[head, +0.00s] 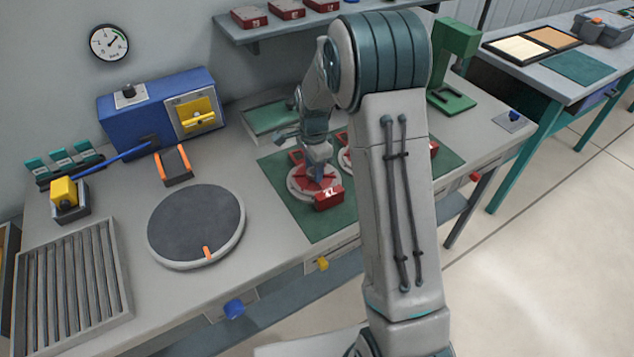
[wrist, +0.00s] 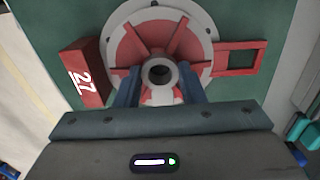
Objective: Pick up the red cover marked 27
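The red cover marked 27 (head: 328,197) lies on the green mat, its white number on a red block at the rim of a round red and pale disc. In the wrist view the marked block (wrist: 85,75) is at the left of the disc (wrist: 125,45), and an open red frame (wrist: 238,58) is at its right. My gripper (head: 318,172) is over the disc's middle. In the wrist view its two blue fingers (wrist: 160,84) stand apart on either side of the pale central hub (wrist: 160,64). I cannot tell whether they touch it.
Another pale and red disc (head: 345,158) is partly hidden behind my arm. Red blocks (head: 287,9) stand on the wall shelf. A dark turntable (head: 196,222), a blue box (head: 160,105) and a roller tray (head: 75,285) are to the left. A green stand (head: 452,65) is behind.

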